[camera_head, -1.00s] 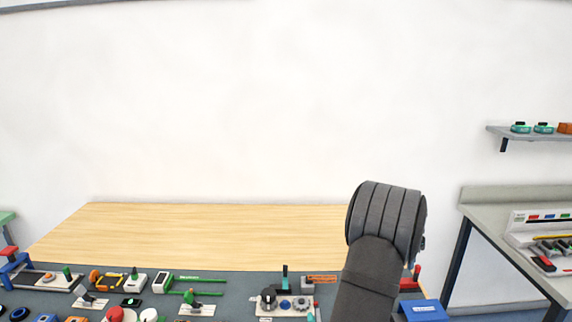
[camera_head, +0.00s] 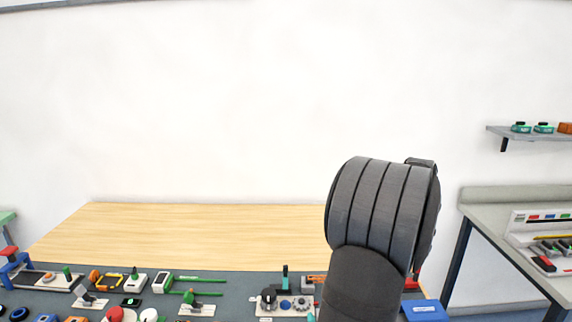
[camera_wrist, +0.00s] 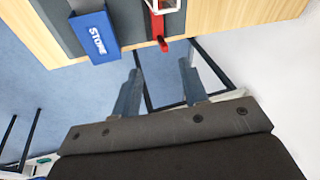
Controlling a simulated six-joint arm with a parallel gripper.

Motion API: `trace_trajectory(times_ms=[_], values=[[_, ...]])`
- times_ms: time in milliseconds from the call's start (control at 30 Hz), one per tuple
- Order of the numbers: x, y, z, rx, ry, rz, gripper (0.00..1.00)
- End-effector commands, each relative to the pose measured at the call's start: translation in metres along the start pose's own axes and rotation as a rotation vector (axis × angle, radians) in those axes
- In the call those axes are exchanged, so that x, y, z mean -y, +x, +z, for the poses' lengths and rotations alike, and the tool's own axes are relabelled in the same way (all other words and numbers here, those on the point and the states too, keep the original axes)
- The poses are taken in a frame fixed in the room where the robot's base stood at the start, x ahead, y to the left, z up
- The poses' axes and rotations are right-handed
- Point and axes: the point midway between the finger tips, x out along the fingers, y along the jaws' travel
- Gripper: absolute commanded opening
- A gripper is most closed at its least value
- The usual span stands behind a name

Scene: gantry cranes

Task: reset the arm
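My gripper (camera_wrist: 159,68) shows in the wrist view with its two fingers spread apart and nothing between them. It hangs over the edge of the workbench, with the floor and a dark table frame seen beyond the fingers. In the head view my dark arm rises at the right of the bench and hides the gripper.
Several small devices crowd the grey mat (camera_head: 235,286). The wooden bench top (camera_head: 190,230) behind is clear. A side table (camera_head: 478,222) stands right.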

Motion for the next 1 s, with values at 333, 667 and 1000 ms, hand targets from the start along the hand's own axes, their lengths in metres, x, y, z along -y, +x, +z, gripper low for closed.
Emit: trace_trajectory(times_ms=[333,667,1000], values=[[-0.018,-0.028,0.010,-0.018,0.161,-0.065,0.40],[-0.022,-0.033,0.012,-0.021,0.199,-0.081,0.40],[-0.022,-0.033,0.012,-0.021,0.197,-0.080,0.77]])
